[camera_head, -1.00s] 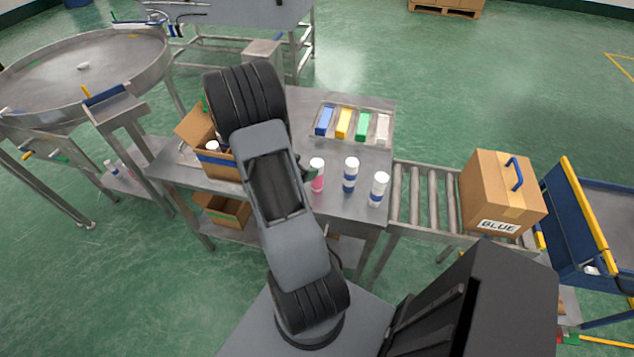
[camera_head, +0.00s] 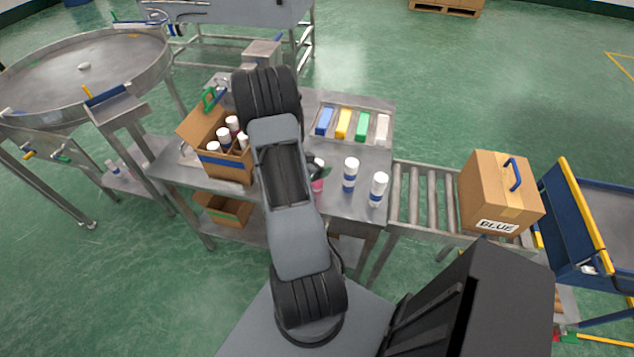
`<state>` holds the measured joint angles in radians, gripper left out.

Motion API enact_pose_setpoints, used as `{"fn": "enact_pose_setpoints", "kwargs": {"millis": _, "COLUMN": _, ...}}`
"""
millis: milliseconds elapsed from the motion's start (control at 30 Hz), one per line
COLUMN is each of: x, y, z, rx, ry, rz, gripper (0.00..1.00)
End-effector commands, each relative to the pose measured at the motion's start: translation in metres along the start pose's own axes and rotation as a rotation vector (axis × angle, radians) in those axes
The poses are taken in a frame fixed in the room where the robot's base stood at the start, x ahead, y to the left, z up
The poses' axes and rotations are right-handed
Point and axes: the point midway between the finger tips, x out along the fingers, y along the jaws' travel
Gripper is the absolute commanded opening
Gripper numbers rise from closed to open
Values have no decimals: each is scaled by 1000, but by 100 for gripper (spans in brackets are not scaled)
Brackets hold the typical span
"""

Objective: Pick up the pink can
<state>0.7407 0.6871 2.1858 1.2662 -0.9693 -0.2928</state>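The pink can (camera_head: 317,186) stands on the metal table (camera_head: 335,207), just right of my arm. It has a white cap and is partly covered by a dark part of my gripper (camera_head: 317,171). My gripper is at the can, mostly hidden behind my arm. I cannot tell whether its fingers touch the can or how far they are apart. Two white cans with blue bands, one (camera_head: 350,175) in the middle and one (camera_head: 378,190) at the right, stand to the right of the pink can.
An open cardboard box (camera_head: 232,167) with several white-capped cans stands left of my arm. A tray (camera_head: 388,112) with blue, yellow, green and white blocks lies behind the cans. A roller conveyor (camera_head: 420,195) with a closed box (camera_head: 500,190) adjoins on the right.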

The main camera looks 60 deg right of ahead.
Motion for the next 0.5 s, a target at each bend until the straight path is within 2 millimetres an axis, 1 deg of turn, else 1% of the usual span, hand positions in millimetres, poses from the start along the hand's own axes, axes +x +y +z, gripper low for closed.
{"fn": "enact_pose_setpoints", "kwargs": {"millis": 33, "x": 0, "y": 0, "z": 0, "rx": 0, "ry": 0, "rz": 0, "gripper": 70}}
{"fn": "enact_pose_setpoints", "kwargs": {"millis": 67, "x": 0, "y": 0, "z": 0, "rx": 0, "ry": 0, "rz": 0, "gripper": 67}}
{"fn": "enact_pose_setpoints", "kwargs": {"millis": 500, "x": 0, "y": 0, "z": 0, "rx": 0, "ry": 0, "rz": 0, "gripper": 25}}
